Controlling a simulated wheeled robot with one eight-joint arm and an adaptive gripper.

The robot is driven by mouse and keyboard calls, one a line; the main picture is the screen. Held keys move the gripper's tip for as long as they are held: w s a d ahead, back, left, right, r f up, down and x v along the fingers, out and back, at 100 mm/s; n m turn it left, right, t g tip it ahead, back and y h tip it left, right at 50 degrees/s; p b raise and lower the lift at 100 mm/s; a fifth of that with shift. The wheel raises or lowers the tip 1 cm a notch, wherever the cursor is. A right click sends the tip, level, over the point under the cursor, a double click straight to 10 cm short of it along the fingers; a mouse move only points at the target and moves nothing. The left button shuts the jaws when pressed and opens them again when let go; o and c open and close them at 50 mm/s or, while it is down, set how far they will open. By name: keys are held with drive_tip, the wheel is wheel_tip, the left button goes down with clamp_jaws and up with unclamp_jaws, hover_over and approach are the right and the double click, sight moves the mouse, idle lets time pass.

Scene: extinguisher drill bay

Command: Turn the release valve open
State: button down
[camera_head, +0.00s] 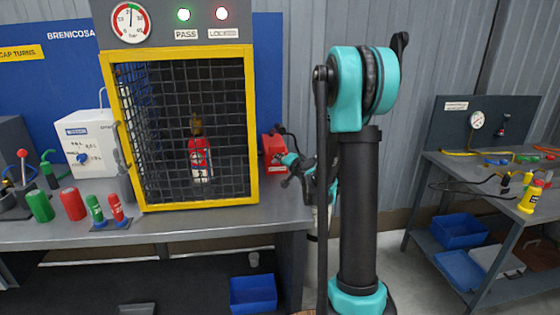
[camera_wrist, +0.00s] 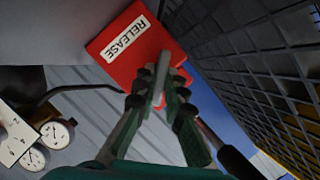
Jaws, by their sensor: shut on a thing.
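The release valve is a red box (camera_head: 272,147) on the right side of the caged cabinet in the head view. In the wrist view the red box (camera_wrist: 112,50) carries a white RELEASE label. A pale grey handle (camera_wrist: 162,72) stands out in front of it. My gripper (camera_wrist: 160,88) is shut on this handle, with a fingertip on each side. In the head view my gripper (camera_head: 286,162) is small and partly hidden by my arm, just right of the box. The handle's exact angle is hard to tell.
The yellow-framed mesh cage (camera_head: 254,130) holds a red extinguisher (camera_head: 199,160) and stands close beside my gripper. A gauge (camera_head: 130,22) and PASS and LOCKED lamps are above it. Coloured cylinders stand on the bench's left. Another bench (camera_head: 480,180) is at right.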

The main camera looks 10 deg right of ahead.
idle(0.4)
drive_tip(key=c, duration=1.6)
unclamp_jaws()
drive_tip(key=v, duration=1.2)
